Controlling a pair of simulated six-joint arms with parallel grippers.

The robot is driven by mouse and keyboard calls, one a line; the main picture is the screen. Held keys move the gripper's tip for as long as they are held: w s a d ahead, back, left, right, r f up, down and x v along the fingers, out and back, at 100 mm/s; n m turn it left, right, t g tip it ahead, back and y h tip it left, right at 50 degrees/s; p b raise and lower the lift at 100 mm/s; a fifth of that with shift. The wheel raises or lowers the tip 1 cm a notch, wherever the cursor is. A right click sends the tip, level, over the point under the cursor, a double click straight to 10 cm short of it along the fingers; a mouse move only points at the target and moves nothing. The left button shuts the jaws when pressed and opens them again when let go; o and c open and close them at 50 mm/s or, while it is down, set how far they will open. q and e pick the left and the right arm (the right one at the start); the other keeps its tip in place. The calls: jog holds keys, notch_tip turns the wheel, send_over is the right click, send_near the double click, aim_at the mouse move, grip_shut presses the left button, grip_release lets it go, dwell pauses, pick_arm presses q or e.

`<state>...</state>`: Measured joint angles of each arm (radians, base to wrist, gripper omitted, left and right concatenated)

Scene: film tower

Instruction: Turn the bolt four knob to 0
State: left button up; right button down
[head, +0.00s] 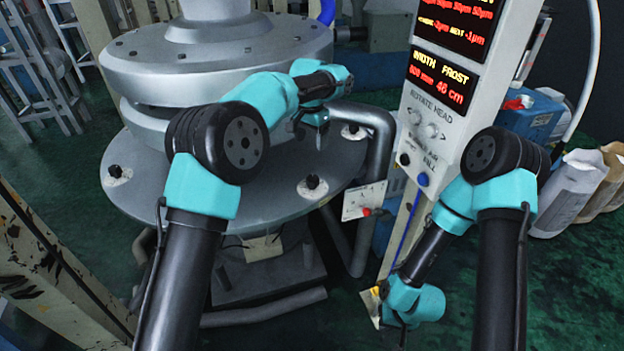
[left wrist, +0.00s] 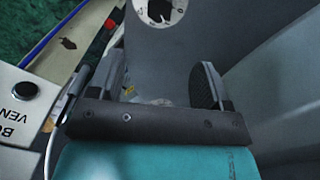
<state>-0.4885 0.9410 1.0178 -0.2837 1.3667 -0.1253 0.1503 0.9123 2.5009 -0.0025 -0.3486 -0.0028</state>
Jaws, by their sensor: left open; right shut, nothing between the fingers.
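Several black knobs on white dials sit around the rim of the grey flange. In the head view one is at the right (head: 352,131), one at the front (head: 312,184) and one at the left (head: 117,172). I cannot read which is bolt four. My left gripper (head: 318,138) is open just left of the right-hand knob, pointing down over the flange. In the left wrist view its fingers (left wrist: 160,85) are apart and empty; a dial with a black knob (left wrist: 160,10) is cut off by the top edge. My right gripper is shut and empty, low at the right, its fingertips mostly hidden.
A grey display post (head: 436,120) with red readouts and small knobs stands right of the flange. A small white panel (head: 362,200) with a red knob is below the rim. A curved grey pipe (head: 382,160) runs close beside the right-hand knob. White containers (head: 572,190) stand far right.

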aim_at(312, 178)
pick_arm(q)
jog(key=f, duration=1.5)
jog(key=shift+s+d+f, duration=0.15)
jog(key=shift+d, duration=0.05)
jog(key=shift+c, duration=0.3)
jog(key=c, duration=0.9)
jog(key=shift+o, duration=0.2)
jog(key=shift+n, duration=0.4)
jog(key=n, duration=0.4)
jog(key=shift+n, duration=2)
